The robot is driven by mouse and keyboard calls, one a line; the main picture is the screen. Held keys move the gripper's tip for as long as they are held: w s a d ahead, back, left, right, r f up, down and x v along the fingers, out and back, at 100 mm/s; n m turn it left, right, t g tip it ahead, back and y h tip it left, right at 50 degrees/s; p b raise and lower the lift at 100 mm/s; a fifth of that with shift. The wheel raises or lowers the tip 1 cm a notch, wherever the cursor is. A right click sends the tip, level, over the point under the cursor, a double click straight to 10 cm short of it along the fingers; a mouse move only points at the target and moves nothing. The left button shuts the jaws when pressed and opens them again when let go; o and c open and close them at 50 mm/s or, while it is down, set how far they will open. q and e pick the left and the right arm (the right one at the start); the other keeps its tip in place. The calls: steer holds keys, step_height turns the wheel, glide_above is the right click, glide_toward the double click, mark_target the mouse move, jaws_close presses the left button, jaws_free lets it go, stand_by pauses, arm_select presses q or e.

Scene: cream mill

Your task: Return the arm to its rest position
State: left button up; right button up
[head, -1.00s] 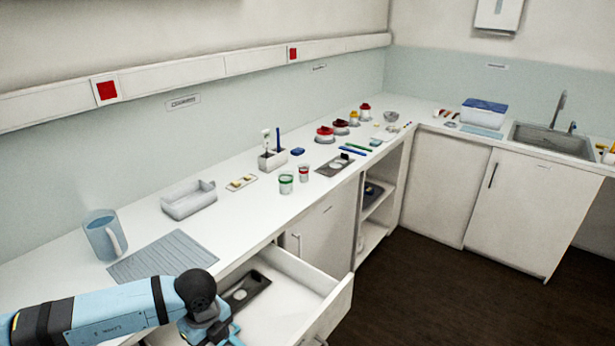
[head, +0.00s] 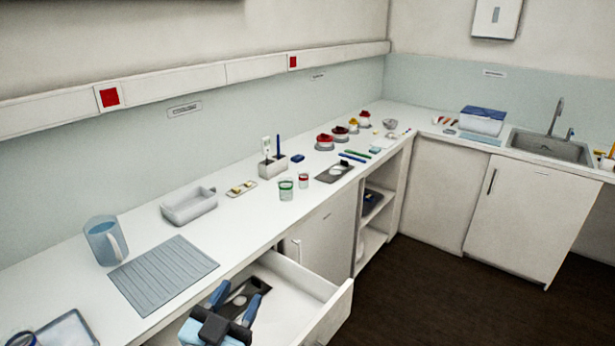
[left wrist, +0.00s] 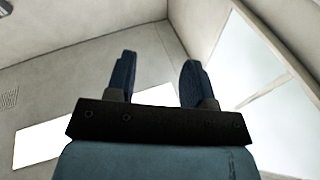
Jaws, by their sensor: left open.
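My left gripper (head: 235,303) shows at the bottom of the head view, over the open drawer (head: 318,318). Its two blue fingers stand apart with nothing between them. In the left wrist view the same gripper (left wrist: 155,82) is open and empty, facing the wall and ceiling. The drawer holds a dark flat item with a pale round patch (head: 240,297), partly hidden behind the fingers.
The counter carries a blue jug (head: 103,241), a ribbed grey mat (head: 160,272), a grey tray (head: 189,207), two small cups and several red-topped jars. The open drawer juts out from the counter front. A sink (head: 552,147) is at the far right. The dark floor is clear.

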arm_select(q)
steer(key=s+a+f+n+g+y, duration=0.6)
steer(key=s+a+f+g+y, duration=0.15)
steer(key=a+f, duration=0.35)
steer(key=s+a+f+m+g, duration=0.1)
steer(key=s+a+f+g, duration=0.1)
steer(key=s+f+g, duration=0.35)
steer(key=s+a+f+g, duration=0.2)
steer(key=s+f, duration=0.1)
steer(key=s, duration=0.6)
steer(key=w+d+f+t+h+b, duration=0.1)
steer(key=w+d+f+t+b, duration=0.15)
steer(key=f, duration=0.45)
steer(key=w+d+f+m+t+h+b, duration=0.1)
steer(key=w+d+f+t+b, duration=0.1)
steer(key=f+b, duration=0.35)
steer(key=w+d+f+t+h+b, duration=0.1)
steer(key=w+d+f+t+b, duration=0.1)
steer(key=f, duration=0.7)
arm_select(e)
step_height(320, 180, down, 9)
arm_select(q)
step_height(320, 180, up, 11)
steer(key=p, duration=1.2)
steer(key=shift+s+r+p, duration=0.2)
steer(key=shift+p, duration=0.1)
arm_select(e)
step_height(320, 180, up, 12)
steer(key=shift+d+f, duration=0.2)
steer(key=shift+f, duration=0.05)
